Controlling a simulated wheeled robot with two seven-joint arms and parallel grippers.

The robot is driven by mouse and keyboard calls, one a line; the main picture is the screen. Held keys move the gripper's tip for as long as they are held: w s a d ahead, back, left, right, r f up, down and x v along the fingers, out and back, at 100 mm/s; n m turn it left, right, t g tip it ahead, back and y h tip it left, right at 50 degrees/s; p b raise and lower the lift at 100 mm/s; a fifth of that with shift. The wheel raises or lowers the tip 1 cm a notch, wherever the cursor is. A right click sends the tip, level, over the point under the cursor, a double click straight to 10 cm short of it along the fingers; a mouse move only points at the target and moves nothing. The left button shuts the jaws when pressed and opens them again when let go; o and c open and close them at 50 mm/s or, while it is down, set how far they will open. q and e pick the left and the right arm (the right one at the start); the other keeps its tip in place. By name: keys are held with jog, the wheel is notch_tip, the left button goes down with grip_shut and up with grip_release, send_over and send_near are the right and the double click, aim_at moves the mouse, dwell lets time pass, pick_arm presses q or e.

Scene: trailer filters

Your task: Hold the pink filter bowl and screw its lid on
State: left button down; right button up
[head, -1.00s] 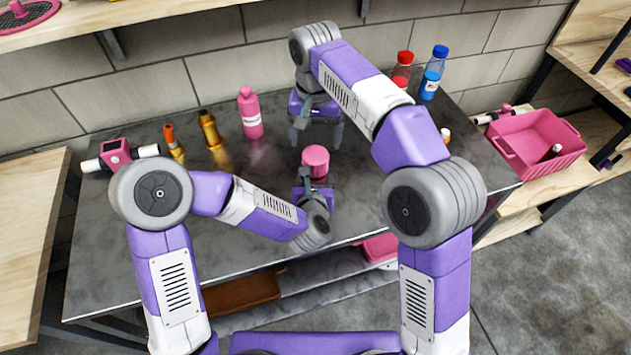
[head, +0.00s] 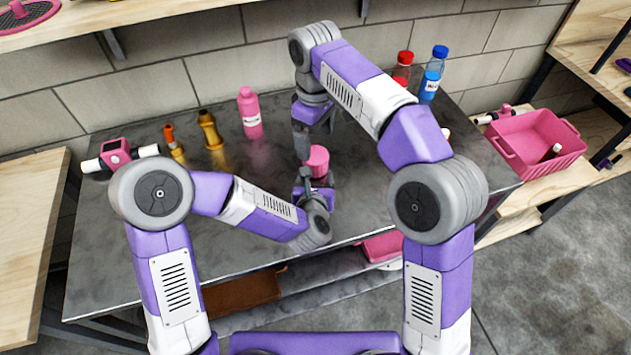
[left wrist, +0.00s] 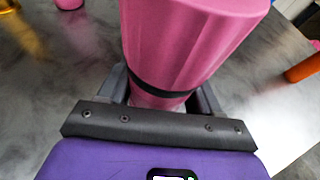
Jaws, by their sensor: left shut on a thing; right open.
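The pink filter bowl (head: 317,161) stands upright above the table near its front middle, a ribbed pink body in the left wrist view (left wrist: 185,45). My left gripper (head: 306,180) is shut around its lower part, with a finger on each side in the left wrist view (left wrist: 160,92). My right gripper (head: 303,150) is open and empty, its dark fingers pointing down close to the bowl's upper left. Its fingers overlap in the head view, and I cannot tell whether they touch the bowl. I cannot make out a separate lid on the bowl.
A pink pipe fitting (head: 116,153), orange bottle (head: 173,142), amber bottle (head: 210,131) and pink bottle (head: 250,114) stand along the back left of the table (head: 130,255). Red-capped (head: 402,70) and blue-capped (head: 432,75) bottles stand back right. A pink crate (head: 540,143) sits farther right.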

aim_at(316, 155)
jog(key=n, duration=1.3)
jog(key=shift+n, duration=0.4)
jog(key=n, duration=0.5)
jog(key=shift+f, duration=3.95)
jog(key=shift+c, duration=0.5)
